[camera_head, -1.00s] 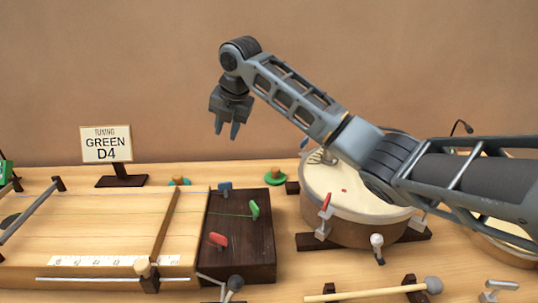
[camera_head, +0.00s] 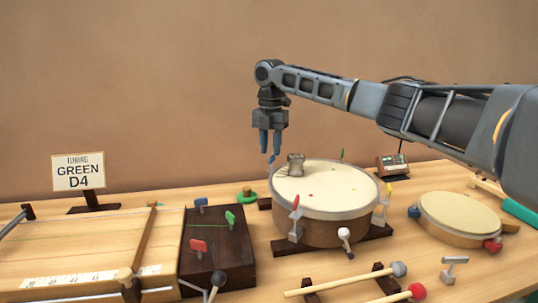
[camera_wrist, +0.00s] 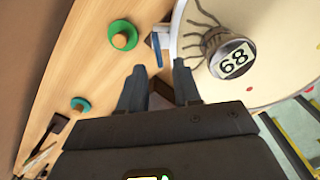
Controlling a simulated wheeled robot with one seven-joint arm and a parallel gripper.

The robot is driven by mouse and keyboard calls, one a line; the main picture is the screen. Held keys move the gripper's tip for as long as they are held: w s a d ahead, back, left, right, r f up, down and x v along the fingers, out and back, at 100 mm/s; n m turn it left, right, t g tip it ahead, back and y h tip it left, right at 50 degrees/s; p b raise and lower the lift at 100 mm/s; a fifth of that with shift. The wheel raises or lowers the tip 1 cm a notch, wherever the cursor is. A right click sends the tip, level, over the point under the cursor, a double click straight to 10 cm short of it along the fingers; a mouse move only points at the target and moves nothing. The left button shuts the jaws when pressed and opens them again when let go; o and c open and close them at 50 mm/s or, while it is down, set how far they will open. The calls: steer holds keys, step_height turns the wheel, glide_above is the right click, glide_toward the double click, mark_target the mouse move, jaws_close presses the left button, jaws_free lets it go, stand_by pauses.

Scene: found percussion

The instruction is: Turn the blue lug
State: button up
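The large drum (camera_head: 335,185) stands on the table with coloured lugs around its rim. The blue lug (camera_wrist: 158,50) shows in the wrist view at the drum's rim, just beyond and between my fingertips. In the head view a small blue piece of it (camera_head: 271,159) shows at the drum's back left edge, right below my fingers. My gripper (camera_head: 270,152) points down there; in the wrist view its fingers (camera_wrist: 160,74) are apart with nothing held. Whether a finger touches the lug I cannot tell. A red lug (camera_head: 295,205) and a yellow lug (camera_head: 385,195) are also on the drum.
A sign (camera_head: 78,171) reads "TUNING GREEN D4". A small drum (camera_head: 460,215) is right.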

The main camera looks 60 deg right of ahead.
mark_target(272, 159)
steer(key=shift+f, duration=1.25)
steer(key=shift+c, duration=0.5)
jaws_close()
